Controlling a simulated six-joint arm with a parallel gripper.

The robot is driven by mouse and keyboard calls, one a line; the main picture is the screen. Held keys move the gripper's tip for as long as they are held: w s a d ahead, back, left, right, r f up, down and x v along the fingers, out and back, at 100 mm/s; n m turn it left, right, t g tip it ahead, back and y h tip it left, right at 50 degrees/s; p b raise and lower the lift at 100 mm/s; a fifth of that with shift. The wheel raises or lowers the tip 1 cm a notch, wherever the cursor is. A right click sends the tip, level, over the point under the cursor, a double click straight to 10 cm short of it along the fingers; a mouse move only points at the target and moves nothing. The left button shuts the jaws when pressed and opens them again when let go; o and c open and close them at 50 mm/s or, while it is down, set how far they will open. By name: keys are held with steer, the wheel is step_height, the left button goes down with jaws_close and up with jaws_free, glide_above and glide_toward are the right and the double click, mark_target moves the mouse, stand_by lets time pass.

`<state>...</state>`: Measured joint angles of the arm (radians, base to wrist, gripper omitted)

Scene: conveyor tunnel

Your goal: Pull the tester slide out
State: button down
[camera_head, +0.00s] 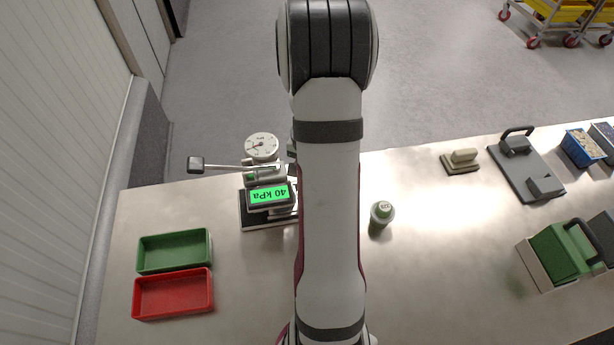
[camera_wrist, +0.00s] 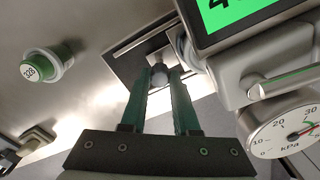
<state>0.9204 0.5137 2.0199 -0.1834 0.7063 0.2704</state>
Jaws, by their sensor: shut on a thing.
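The tester (camera_head: 268,195) stands on the bench left of my arm, with a lit green display reading 40 kPa, a round dial gauge (camera_head: 262,145) and a side lever. In the wrist view the display (camera_wrist: 232,18) and gauge (camera_wrist: 288,135) show at the right. My gripper (camera_wrist: 160,80) has its two green fingers shut on a small round knob (camera_wrist: 159,70), which looks to be the handle of the tester slide (camera_wrist: 135,47), a flat plate at the tester's base. How far the slide is out cannot be told. In the head view my arm hides the gripper.
A green-capped canister (camera_head: 381,214) stands right of my arm; it also shows in the wrist view (camera_wrist: 45,63). A green tray (camera_head: 175,251) and a red tray (camera_head: 173,293) lie at the left. Blocks and a black-handled plate (camera_head: 527,172) stand at the right.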

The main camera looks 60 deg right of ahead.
steer(key=s+d, duration=0.6)
steer(key=shift+s+d, duration=0.15)
steer(key=c, duration=0.7)
jaws_free()
steer(key=shift+o, duration=0.2)
step_height(320, 180, up, 16)
steer(key=shift+f, duration=0.1)
